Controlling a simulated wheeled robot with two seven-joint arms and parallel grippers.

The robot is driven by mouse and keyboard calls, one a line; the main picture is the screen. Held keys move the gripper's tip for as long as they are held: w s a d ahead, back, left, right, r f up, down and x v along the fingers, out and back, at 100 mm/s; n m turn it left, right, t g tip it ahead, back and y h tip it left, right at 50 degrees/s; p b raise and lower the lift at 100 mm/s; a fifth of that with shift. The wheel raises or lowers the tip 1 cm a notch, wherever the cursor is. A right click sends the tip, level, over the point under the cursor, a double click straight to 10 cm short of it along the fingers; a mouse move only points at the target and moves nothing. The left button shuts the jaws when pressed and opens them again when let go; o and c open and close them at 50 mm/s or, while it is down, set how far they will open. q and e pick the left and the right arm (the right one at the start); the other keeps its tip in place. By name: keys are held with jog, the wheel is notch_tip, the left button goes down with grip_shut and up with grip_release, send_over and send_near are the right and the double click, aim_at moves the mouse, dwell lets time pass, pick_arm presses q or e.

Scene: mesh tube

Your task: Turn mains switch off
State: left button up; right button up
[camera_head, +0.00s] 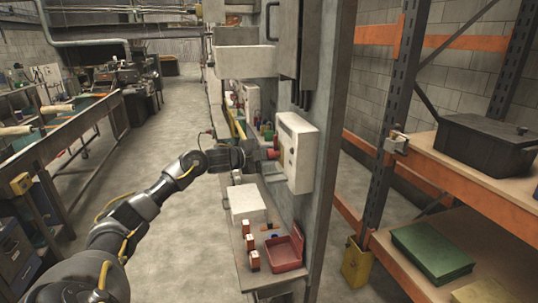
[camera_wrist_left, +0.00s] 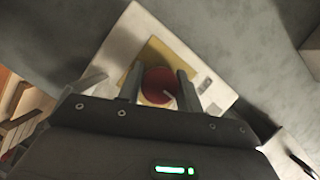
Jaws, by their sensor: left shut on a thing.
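The mains switch is a white box (camera_head: 302,152) on the side of a grey column, with a round red knob (camera_head: 274,150) on its face. In the left wrist view the red knob (camera_wrist_left: 160,80) sits in front of a yellow plate (camera_wrist_left: 154,50) on the white box (camera_wrist_left: 135,25). My left gripper (camera_head: 264,156) reaches the knob from the left. In the left wrist view its two fingers (camera_wrist_left: 160,90) stand on either side of the knob and are shut on it. The knob's marking and exact turn angle cannot be read. My right gripper is in neither view.
Below the switch a narrow shelf (camera_head: 240,262) holds a white box (camera_head: 247,203), a red tray (camera_head: 285,252) and several small red-and-white items. An orange rack (camera_head: 480,200) with a black case (camera_head: 485,145) stands right. The floor left of the shelf is clear.

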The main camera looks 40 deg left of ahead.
pick_arm(q)
jog(key=shift+f, duration=0.1)
jog(key=o, duration=1)
jog(key=shift+s+a+b, duration=0.15)
jog(key=shift+s+b, duration=0.15)
jog(key=shift+s, duration=0.05)
jog(key=b+v, duration=0.6)
jog(key=v, duration=0.4)
